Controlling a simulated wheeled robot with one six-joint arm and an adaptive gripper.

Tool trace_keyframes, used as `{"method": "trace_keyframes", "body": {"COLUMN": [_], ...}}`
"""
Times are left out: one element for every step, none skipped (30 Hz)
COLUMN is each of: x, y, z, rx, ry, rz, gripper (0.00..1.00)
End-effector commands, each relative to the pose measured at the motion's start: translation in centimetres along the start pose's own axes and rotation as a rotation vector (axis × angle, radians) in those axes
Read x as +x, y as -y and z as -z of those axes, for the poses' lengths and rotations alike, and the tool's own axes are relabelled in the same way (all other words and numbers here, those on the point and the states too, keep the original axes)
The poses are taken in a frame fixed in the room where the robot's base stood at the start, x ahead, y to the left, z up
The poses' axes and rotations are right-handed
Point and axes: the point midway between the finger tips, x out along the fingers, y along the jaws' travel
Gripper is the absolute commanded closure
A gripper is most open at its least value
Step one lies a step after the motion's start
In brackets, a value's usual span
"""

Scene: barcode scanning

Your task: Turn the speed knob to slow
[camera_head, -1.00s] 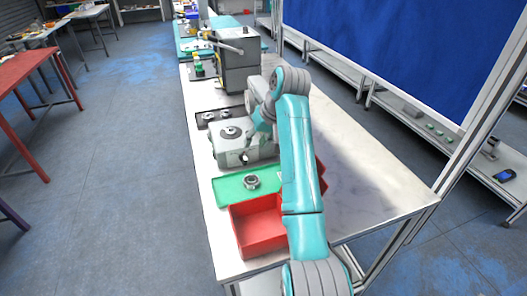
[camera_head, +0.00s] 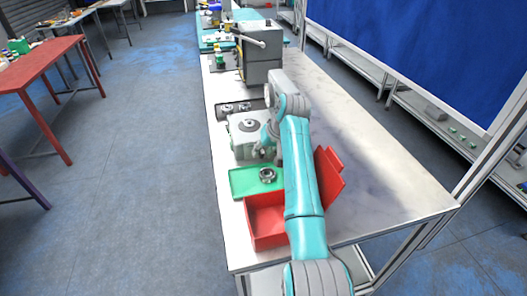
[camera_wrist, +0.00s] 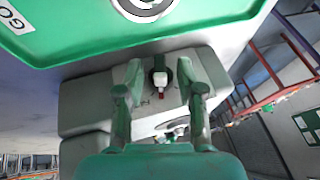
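A grey machine (camera_head: 243,145) with a round plate on top stands on the white bench in the head view. My gripper (camera_head: 268,142) is at its right side there, partly hidden by my arm. In the wrist view the grey machine's face (camera_wrist: 95,105) fills the middle. A small knob (camera_wrist: 159,77), dark with a pale and reddish part, sits on this face. My gripper (camera_wrist: 160,92) is open, with one finger on each side of the knob in the picture. I see no contact, and how far the knob is from the fingertips is unclear. Its slow marking is not legible.
A green tray (camera_head: 243,181) with a metal ring part (camera_head: 267,175) lies close to the machine. A red bin (camera_head: 266,224) is nearer me, with another red piece (camera_head: 331,168) right of my arm. A dark tray and a tall grey machine (camera_head: 262,55) stand beyond. The bench's right is clear.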

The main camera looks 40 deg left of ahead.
Motion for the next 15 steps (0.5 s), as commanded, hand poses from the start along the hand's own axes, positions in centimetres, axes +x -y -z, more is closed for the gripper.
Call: {"method": "trace_keyframes", "body": {"x": [-0.02,-0.02,-0.02,-0.02,-0.03,-0.03,-0.03,-0.03,-0.03,-0.03,-0.03,-0.03,-0.03,-0.03,-0.03], "y": [0.01,0.01,0.01,0.01,0.01,0.01,0.01,0.01,0.01,0.01,0.02,0.03,0.04,0.06,0.09], "z": [0.01,0.01,0.01,0.00,0.00,0.00,0.00,0.00,0.00,0.00,0.00,0.00,0.00,0.00,0.01], "rx": [0.000,0.000,0.000,0.000,0.000,0.000,0.000,0.000,0.000,0.000,0.000,-0.001,-0.002,-0.003,-0.006], "ry": [0.000,0.000,0.000,0.000,0.000,0.000,0.000,0.000,0.000,0.000,0.000,0.000,0.000,0.000,0.000], "rz": [0.000,0.000,0.000,0.000,0.000,0.000,0.000,0.000,0.000,0.000,0.000,-0.002,-0.004,-0.006,-0.011], "gripper": [0.62,0.62,0.65,0.72,0.80,0.90,0.97,1.00,1.00,1.00,1.00,1.00,1.00,1.00,1.00]}}
